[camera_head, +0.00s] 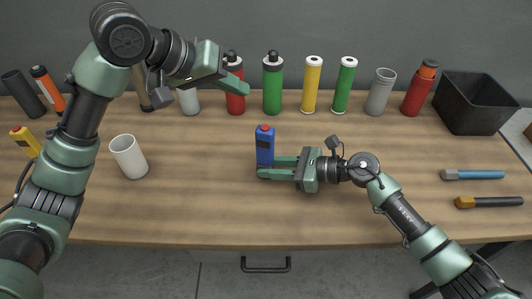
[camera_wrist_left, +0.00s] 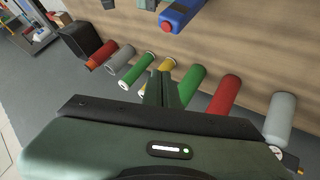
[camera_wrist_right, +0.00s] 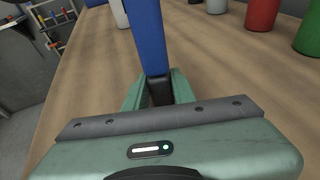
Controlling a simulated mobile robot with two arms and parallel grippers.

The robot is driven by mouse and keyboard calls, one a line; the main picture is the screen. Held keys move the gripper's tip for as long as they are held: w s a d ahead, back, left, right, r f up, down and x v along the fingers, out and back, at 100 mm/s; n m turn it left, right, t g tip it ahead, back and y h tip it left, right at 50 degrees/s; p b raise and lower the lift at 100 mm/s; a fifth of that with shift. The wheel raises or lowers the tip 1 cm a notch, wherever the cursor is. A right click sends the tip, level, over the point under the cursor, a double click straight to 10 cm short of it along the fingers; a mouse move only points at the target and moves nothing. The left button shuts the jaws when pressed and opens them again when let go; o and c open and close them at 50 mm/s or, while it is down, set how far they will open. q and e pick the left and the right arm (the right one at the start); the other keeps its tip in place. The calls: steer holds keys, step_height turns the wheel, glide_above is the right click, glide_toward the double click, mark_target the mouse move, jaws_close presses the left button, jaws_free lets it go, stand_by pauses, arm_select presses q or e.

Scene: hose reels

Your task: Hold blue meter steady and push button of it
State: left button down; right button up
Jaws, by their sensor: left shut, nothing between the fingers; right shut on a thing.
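The blue meter (camera_head: 265,146) stands upright near the middle of the table with a red button (camera_head: 265,127) on its top. My right gripper (camera_head: 266,168) is shut on its lower part from the right. The right wrist view shows the meter (camera_wrist_right: 147,35) between the fingers; its top is out of that frame. My left gripper (camera_head: 243,88) is shut and empty, raised above and behind the meter, in front of the red bottle. The left wrist view shows the meter (camera_wrist_left: 184,12) at the top, apart from the closed left fingers (camera_wrist_left: 163,75).
Along the back stand a red bottle (camera_head: 235,100), a green bottle (camera_head: 272,90), yellow (camera_head: 312,85) and green tubes (camera_head: 344,85), a grey cup (camera_head: 381,92) and a black bin (camera_head: 474,103). A white cup (camera_head: 128,157) stands at left. Two tools (camera_head: 488,202) lie at right.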

arm_select(q)
step_height(320, 180, up, 3)
steer(key=n, duration=0.2)
glide_above(261, 131)
steer(key=shift+t+y, duration=0.3)
steer(key=shift+y, duration=0.1)
steer(key=shift+f, duration=4.4)
steer(key=shift+f, duration=0.15)
steer(key=shift+f, duration=0.3)
steer(key=shift+f, duration=0.15)
steer(key=shift+r, duration=0.6)
step_height(261, 131, up, 6)
